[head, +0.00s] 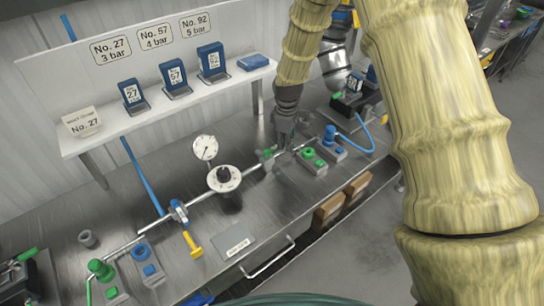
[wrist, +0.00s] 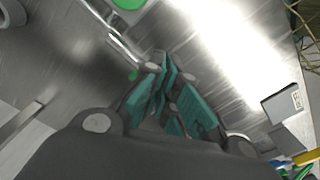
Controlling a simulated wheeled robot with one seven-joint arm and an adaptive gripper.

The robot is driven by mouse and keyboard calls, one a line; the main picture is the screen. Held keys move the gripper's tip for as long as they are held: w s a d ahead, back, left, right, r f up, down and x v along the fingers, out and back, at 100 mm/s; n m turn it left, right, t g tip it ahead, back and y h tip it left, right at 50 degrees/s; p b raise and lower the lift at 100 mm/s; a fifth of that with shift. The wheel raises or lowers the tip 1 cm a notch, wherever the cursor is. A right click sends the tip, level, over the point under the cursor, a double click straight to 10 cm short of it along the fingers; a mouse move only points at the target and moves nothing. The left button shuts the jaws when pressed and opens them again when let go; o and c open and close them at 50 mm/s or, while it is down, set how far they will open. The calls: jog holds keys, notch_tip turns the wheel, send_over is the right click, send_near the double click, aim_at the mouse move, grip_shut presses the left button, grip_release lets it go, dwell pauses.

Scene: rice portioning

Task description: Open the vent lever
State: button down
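My gripper (head: 284,132) is over the right part of the steel bench, pointing down close to the pipe. A small green handle (head: 267,153) sits on the pipe just left of the fingers; I cannot tell if it is the vent lever or if they touch. A small green part also shows beside the fingers in the wrist view (wrist: 133,75). A yellow-handled lever (head: 192,243) hangs from a blue-grey valve (head: 178,211) further left. In the wrist view my gripper's teal finger pads (wrist: 168,92) are close together; whether they hold anything is hidden.
A white dial (head: 223,179) and a round gauge (head: 206,148) stand by the pipe. Green and blue knobs (head: 308,153) stand right of the gripper. A white shelf (head: 180,105) behind carries numbered blue blocks. A grey plate (head: 238,246) lies at the front edge.

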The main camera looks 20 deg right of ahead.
notch_tip(320, 180, up, 7)
jog(key=s+p, duration=0.1)
jog(key=p, duration=0.3)
jog(key=shift+d+p, duration=0.2)
jog(key=shift+p, duration=0.2)
jog(key=shift+f, duration=0.1)
